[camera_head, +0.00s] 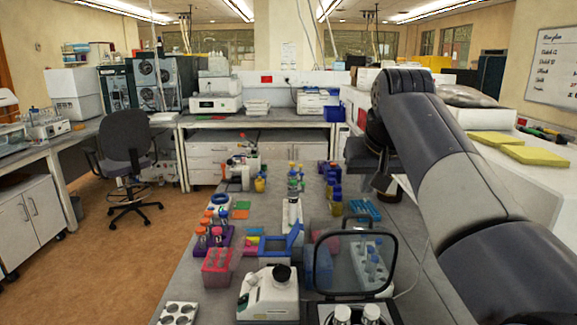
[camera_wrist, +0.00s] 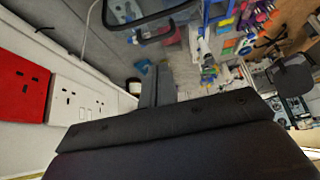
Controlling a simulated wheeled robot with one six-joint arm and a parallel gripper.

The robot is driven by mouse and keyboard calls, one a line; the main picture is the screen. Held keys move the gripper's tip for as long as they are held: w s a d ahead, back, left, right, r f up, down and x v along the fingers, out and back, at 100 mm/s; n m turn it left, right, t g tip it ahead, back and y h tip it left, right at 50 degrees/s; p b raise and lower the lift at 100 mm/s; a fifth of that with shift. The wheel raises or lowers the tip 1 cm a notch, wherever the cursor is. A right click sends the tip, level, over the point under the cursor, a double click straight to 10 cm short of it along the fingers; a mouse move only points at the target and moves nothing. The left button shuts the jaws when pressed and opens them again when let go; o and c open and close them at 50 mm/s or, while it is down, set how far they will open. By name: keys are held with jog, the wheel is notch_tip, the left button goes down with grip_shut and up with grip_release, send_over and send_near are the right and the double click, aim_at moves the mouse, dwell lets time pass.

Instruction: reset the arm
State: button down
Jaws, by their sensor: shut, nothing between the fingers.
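My arm (camera_head: 455,180) reaches in from the right in the head view, over the right side of the long bench. Its dark far end bends down, with my gripper (camera_head: 382,183) low beneath it, small and partly hidden. In the wrist view my gripper (camera_wrist: 157,85) is shut and empty, its dark fingers together above the wide black gripper body. No object is between the fingers.
The grey bench (camera_head: 225,300) holds a white instrument (camera_head: 268,295), a pink rack (camera_head: 217,267), a black-framed lidded device (camera_head: 355,300) and several bottles. A white counter (camera_head: 540,180) with yellow pads stands right. An office chair (camera_head: 127,150) stands on open floor left.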

send_over(356, 225)
jog(key=f, duration=0.8)
jog(key=shift+s, duration=0.35)
jog(key=shift+w+r+p, duration=0.2)
jog(key=shift+r+p, duration=0.1)
jog(key=shift+p, duration=0.05)
jog(key=shift+w+f, duration=0.1)
jog(key=shift+w, duration=0.05)
